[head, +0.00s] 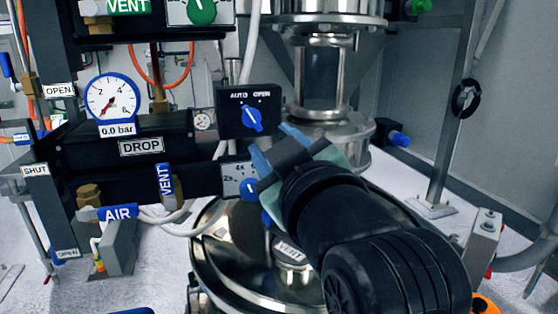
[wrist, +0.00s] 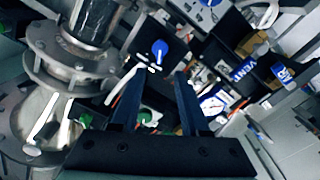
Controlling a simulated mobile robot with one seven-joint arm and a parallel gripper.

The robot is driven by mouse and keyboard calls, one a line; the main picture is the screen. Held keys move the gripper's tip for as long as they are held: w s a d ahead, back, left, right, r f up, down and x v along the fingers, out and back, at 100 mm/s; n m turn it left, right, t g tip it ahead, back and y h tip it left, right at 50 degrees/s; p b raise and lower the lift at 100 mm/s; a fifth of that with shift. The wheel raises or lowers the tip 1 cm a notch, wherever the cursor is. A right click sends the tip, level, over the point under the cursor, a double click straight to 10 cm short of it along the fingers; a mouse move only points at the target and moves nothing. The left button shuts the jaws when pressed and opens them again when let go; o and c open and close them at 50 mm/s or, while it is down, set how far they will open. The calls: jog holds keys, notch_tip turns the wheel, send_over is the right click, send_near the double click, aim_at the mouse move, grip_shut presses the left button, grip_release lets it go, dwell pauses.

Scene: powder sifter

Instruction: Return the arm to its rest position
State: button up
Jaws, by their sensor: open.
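My gripper (head: 272,148) is at the end of my black arm, in the middle of the head view. Its two blue fingers point up and left, in front of the control panel. They are apart with nothing between them. In the wrist view my gripper (wrist: 160,90) also shows two separated fingers. The AUTO/OPEN switch box (head: 248,110) with a blue knob is just beyond and above the fingertips. A second dial box (head: 238,180) is just left of the fingers and partly hidden by them.
A pressure gauge (head: 111,102) reading 0.0 bar and a black DROP block (head: 141,147) are at left. Blue VENT (head: 165,183) and AIR (head: 115,213) handles sit below. A steel column (head: 322,80) stands behind my arm. A round steel vessel (head: 212,250) is below. Floor at right is partly open.

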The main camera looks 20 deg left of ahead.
jog(key=shift+v, duration=0.95)
jog(key=s+d+r+m+t+h, duration=1)
jog(key=d+r+m+t, duration=0.1)
jog(key=r, duration=0.4)
jog(key=shift+s+d+r+m+t, duration=0.25)
jog(key=shift+m+t, duration=0.45)
jog(key=shift+m, duration=0.3)
jog(key=shift+w+a, duration=0.1)
